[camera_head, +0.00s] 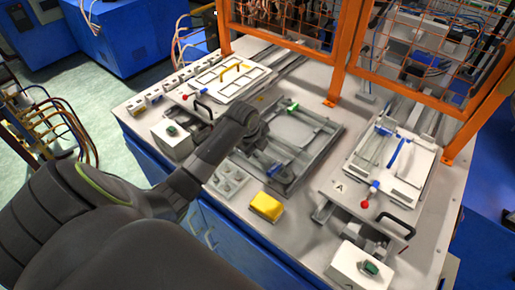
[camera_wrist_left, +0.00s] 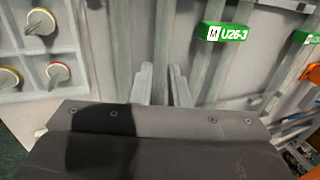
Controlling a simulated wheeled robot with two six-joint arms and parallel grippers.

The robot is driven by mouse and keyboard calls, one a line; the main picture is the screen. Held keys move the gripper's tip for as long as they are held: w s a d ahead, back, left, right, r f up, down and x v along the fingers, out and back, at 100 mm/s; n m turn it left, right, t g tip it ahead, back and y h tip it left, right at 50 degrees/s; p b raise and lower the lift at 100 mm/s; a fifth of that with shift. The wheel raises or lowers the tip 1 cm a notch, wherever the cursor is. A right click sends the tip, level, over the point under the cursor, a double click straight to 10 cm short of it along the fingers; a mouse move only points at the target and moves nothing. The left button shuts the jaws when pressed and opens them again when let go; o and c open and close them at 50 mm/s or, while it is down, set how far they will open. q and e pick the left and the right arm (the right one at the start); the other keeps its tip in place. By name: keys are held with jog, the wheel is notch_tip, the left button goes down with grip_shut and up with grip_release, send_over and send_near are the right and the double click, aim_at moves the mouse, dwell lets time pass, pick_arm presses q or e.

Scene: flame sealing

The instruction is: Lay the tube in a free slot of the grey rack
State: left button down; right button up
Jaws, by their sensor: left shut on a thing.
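The grey rack (camera_head: 328,139) lies in the middle of the bench. Clear tubes lie lengthwise in it, one with a green end (camera_head: 293,106). My left gripper (camera_head: 263,143) is over the rack's left side. In the left wrist view my fingers (camera_wrist_left: 163,88) are shut on a clear, greyish tube (camera_wrist_left: 160,45), which is hard to tell from the rack behind it.
A panel with several knobs (camera_head: 227,181) and a yellow block (camera_head: 266,206) sit in front of the rack. A white fixture (camera_head: 228,78) stands behind left, another fixture (camera_head: 415,170) with a blue-marked tube at right. An orange frame (camera_head: 340,60) rises behind.

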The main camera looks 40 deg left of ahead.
pick_arm(q)
jog(key=shift+f, duration=0.1)
dwell(0.3)
jog(key=c, duration=1.3)
grip_release()
jog(key=b+v, duration=0.2)
jog(key=v, duration=1.5)
jog(key=shift+d+r, duration=0.1)
jog(key=shift+r, duration=0.1)
jog(key=shift+f, duration=0.1)
